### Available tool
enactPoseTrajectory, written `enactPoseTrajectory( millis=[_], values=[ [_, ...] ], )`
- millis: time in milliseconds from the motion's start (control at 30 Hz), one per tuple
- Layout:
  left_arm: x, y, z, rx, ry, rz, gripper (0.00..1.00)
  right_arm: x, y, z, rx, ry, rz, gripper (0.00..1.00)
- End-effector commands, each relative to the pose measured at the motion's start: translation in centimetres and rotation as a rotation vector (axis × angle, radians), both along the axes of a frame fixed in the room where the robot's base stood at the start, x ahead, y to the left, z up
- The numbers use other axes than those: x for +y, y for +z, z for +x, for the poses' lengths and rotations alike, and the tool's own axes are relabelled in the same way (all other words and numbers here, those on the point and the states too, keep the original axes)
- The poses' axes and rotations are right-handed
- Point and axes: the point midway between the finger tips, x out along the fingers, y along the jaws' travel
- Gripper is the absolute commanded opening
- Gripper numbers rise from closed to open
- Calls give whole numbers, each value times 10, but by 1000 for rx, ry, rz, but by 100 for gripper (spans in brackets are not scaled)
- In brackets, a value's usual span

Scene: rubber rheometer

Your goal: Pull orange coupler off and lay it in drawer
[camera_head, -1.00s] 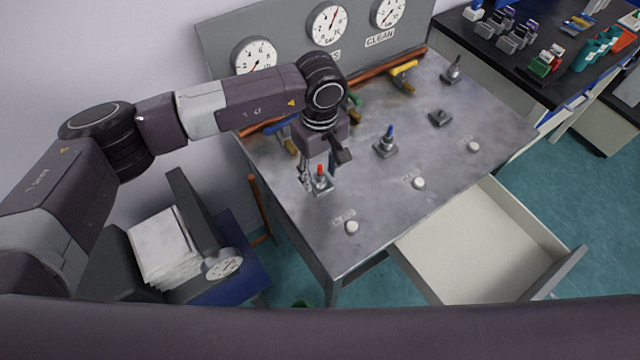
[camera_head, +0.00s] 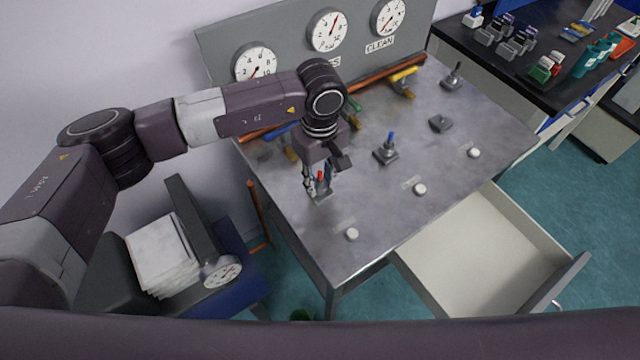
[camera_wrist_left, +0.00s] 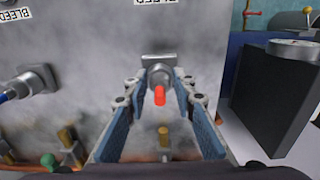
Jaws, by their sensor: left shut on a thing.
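The orange-red coupler tip (camera_head: 320,176) stands upright on a square grey base at the near left of the grey bench. It also shows in the left wrist view (camera_wrist_left: 160,96), on its grey metal fitting. My left gripper (camera_head: 316,180) comes down from above. In the left wrist view its blue-padded fingers (camera_wrist_left: 161,92) sit on both sides of the fitting and are shut on it. The coupler appears still at its base. The drawer (camera_head: 480,255) is pulled open under the bench's right front and looks empty. My right gripper is not in view.
A fitting with a blue tip (camera_head: 387,150) and other grey fittings stand on the bench (camera_head: 375,210). White round buttons (camera_head: 420,189) line its front. Valve handles (camera_head: 404,75) and gauges are at the back. A stack of paper (camera_head: 160,252) is at lower left.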

Motion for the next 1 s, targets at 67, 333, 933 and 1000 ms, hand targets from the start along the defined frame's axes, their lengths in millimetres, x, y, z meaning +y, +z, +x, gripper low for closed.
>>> enactPoseTrajectory(
  millis=[67, 333, 933, 1000],
  values=[
    [0, 7, 1, -2, 0, -1, 0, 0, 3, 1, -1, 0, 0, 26],
    [0, 26, 1, -1, 0, 0, 0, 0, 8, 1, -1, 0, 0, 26],
    [0, 45, 0, -1, 0, -1, 0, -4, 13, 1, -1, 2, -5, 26],
    [0, 45, 0, -1, 0, -1, 0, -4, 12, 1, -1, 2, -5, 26]
  ],
)
